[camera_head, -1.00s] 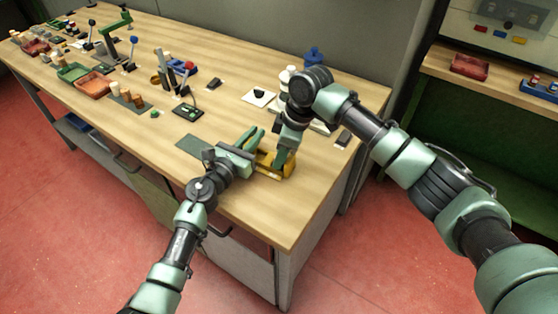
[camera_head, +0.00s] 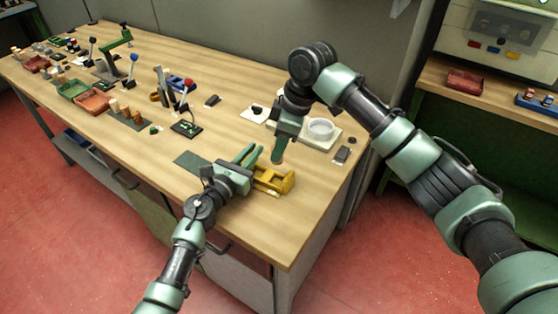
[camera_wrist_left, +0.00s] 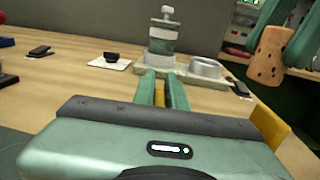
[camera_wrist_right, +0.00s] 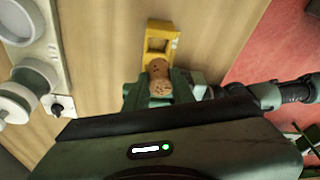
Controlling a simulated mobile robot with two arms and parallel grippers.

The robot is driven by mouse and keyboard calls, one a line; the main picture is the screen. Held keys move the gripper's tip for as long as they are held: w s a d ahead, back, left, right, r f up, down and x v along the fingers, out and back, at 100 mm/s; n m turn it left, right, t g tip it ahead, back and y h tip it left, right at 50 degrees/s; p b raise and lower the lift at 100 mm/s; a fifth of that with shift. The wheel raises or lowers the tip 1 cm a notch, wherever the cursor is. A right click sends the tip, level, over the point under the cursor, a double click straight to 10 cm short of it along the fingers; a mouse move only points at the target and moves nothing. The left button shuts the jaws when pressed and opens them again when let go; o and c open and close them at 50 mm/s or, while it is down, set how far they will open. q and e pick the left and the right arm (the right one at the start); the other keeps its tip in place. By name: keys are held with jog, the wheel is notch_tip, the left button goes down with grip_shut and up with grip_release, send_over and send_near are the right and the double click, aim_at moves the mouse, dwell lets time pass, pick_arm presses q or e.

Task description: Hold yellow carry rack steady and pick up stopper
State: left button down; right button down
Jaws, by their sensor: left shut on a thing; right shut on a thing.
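The yellow carry rack (camera_head: 275,181) sits near the table's front edge in the head view. My left gripper (camera_head: 256,158) is shut on it; a yellow strip shows between its fingers in the left wrist view (camera_wrist_left: 159,93). My right gripper (camera_head: 279,152) is shut on a brown cork stopper (camera_wrist_left: 270,56), which hangs clear above the rack. In the right wrist view the speckled stopper (camera_wrist_right: 159,80) is between the fingers, with part of the rack (camera_wrist_right: 160,42) beyond it.
A white round dish (camera_head: 320,128) on a pale base stands behind the rack, with a dark block (camera_head: 342,154) beside it. A green mat (camera_head: 193,163) lies left of the rack. Several trays and tools fill the far left of the table.

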pick_arm(q)
jog(key=c, duration=1.4)
grip_release()
jog(key=shift+o, duration=0.2)
